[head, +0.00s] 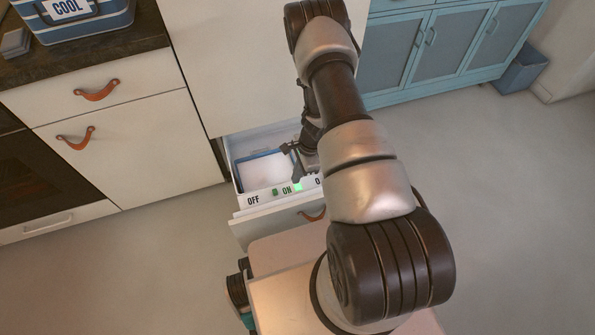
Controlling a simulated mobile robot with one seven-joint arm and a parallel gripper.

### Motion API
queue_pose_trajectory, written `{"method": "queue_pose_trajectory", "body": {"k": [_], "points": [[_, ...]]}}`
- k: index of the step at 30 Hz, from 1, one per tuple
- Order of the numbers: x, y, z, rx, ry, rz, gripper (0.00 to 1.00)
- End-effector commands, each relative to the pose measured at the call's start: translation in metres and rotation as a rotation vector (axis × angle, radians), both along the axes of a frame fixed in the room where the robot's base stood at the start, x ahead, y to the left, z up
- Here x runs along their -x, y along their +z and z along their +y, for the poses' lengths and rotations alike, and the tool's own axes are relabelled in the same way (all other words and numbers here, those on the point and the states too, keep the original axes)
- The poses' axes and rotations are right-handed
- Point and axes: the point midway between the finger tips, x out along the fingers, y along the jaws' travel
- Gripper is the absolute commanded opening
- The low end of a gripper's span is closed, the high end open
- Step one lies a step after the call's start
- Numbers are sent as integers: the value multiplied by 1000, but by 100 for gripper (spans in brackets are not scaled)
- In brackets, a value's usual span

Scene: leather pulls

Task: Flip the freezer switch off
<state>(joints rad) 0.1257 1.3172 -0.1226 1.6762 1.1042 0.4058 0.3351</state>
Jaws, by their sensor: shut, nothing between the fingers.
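The freezer (215,60) is a tall white unit with its bottom drawer (240,228) pulled open. My gripper (295,165) is shut and empty, over the open drawer just behind the lit part of the strip. My arm hides the strip's right end. I cannot tell whether a fingertip touches the strip.
A blue-edged white bin (265,166) lies inside the drawer. White cabinets (130,140) with leather pulls stand at left, under a dark counter (95,65) with a blue COOL box (80,20). Blue cabinets (440,48) and a blue bin (520,70) are at back right. The right floor is clear.

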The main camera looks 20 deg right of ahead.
Motion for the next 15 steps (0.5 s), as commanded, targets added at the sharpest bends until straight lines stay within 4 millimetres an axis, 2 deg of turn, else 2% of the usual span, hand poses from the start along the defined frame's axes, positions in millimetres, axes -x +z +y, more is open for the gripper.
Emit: {"method": "queue_pose_trajectory", "body": {"k": [1,6,9,15], "points": [[1,-15,3,0,0,2,0],[1,-48,12,-1,0,1,0],[-1,-42,31,-1,4,-1,0],[0,-41,48,0,1,0,0]]}}
